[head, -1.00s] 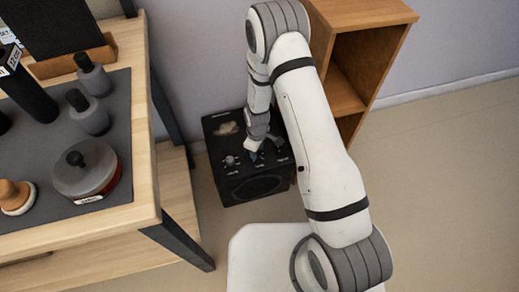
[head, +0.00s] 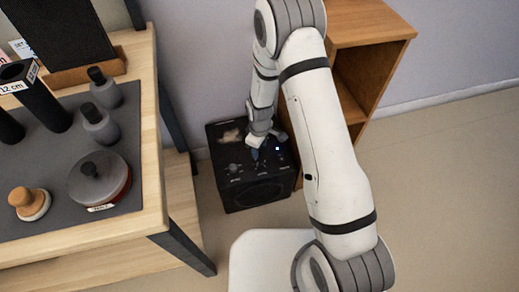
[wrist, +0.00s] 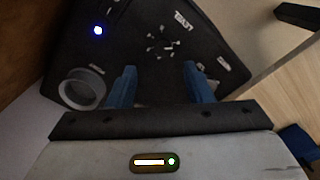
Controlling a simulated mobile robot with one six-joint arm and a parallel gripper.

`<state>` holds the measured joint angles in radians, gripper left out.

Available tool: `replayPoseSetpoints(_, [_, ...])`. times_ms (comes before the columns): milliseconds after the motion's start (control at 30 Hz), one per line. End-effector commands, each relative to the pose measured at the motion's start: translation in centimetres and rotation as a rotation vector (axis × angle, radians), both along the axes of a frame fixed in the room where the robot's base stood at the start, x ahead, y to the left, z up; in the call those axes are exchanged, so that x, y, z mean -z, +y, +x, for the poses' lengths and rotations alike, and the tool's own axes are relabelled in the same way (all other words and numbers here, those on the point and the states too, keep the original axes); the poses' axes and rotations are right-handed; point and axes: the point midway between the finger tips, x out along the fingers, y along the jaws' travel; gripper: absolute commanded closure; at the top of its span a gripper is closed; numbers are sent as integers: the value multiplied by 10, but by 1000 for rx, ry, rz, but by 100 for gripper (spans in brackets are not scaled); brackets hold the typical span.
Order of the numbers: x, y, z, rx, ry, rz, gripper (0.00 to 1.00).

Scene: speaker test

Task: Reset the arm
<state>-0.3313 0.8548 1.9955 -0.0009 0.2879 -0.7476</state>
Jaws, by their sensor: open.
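The black speaker box (head: 235,195) stands on the floor between the wooden table and the shelf. My arm reaches down to it, and my gripper (head: 260,152) hangs over its top panel; I cannot tell from the head view whether it touches. In the wrist view my gripper (wrist: 161,84) has its two blue fingers wide apart with nothing held between them. The speaker's dark panel (wrist: 125,48) lies beyond the fingers. It carries a lit blue light (wrist: 98,30), a round grey knob (wrist: 82,88) at left and a ring of pale marks around a dial (wrist: 163,45).
The wooden table (head: 105,228) at left holds a grey mat with bottles, a dark tube, a lidded round pot (head: 100,180) and a wooden-knobbed piece (head: 30,203). An open wooden shelf (head: 375,65) stands behind my arm. The floor at right is clear.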

Motion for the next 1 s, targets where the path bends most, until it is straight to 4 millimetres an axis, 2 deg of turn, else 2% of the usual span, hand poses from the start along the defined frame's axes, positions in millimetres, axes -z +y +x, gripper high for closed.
replayPoseSetpoints(467, [0, 0, 0, 0, 0, 0, 54])
replayPoseSetpoints(567, [-12, -2, 1, 11, -4, 1, 54])
replayPoseSetpoints(667, [-51, -7, 5, 54, -18, 6, 54])
replayPoseSetpoints(767, [-113, -19, 6, 129, -35, 12, 54])
replayPoseSetpoints(833, [-162, -30, 3, 196, -48, 18, 54])
replayPoseSetpoints(1000, [-271, -57, -14, 357, -75, 32, 54])
